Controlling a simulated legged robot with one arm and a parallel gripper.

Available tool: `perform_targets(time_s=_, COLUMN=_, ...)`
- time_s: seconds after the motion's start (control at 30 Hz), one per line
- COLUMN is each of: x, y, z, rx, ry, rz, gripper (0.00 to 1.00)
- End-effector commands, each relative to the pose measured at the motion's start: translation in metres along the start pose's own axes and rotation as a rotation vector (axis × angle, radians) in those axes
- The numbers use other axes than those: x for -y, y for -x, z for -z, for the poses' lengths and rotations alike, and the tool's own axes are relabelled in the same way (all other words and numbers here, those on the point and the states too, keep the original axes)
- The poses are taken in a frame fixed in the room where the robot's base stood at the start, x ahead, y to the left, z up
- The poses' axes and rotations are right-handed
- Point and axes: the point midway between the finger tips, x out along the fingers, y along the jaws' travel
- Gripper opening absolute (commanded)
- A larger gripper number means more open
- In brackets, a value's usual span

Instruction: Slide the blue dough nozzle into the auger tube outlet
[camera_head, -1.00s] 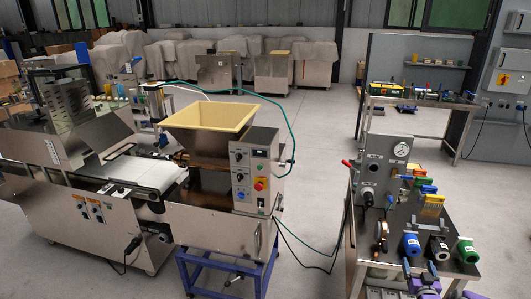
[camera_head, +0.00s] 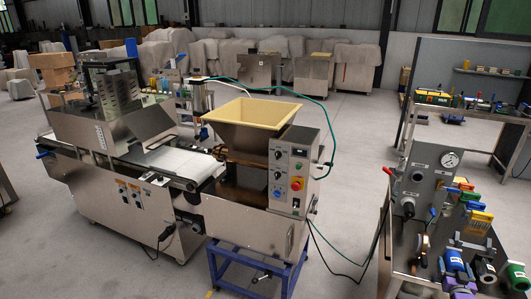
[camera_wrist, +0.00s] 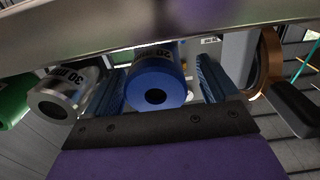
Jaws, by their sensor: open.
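I cannot make out the auger tube outlet for certain. The dough machine (camera_head: 240,195) with a yellow-rimmed hopper stands in the middle of the head view.
A grey nozzle (camera_wrist: 58,95) and a green nozzle (camera_wrist: 12,95) sit beside the blue one. A copper-coloured ring (camera_wrist: 270,62) is at the right. The gauge panel (camera_head: 428,180) and coloured blocks stand on the bench. Cables hang between machine and bench; floor there is open.

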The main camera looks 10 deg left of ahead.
Motion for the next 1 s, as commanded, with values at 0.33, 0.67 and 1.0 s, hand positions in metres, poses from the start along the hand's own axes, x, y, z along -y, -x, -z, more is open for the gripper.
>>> perform_targets(time_s=0.33, x=-0.0017, y=-0.0001, z=-0.0006, rx=0.0, ry=-0.001, rz=-0.001, gripper=0.87)
perform_targets(time_s=0.67, x=0.0042, y=0.0004, z=-0.0002, rx=0.002, ry=0.001, rz=0.0, gripper=0.87)
perform_targets(time_s=1.0, x=0.0005, y=0.0, z=-0.0009, rx=0.0, ry=-0.001, rz=-0.001, gripper=0.87)
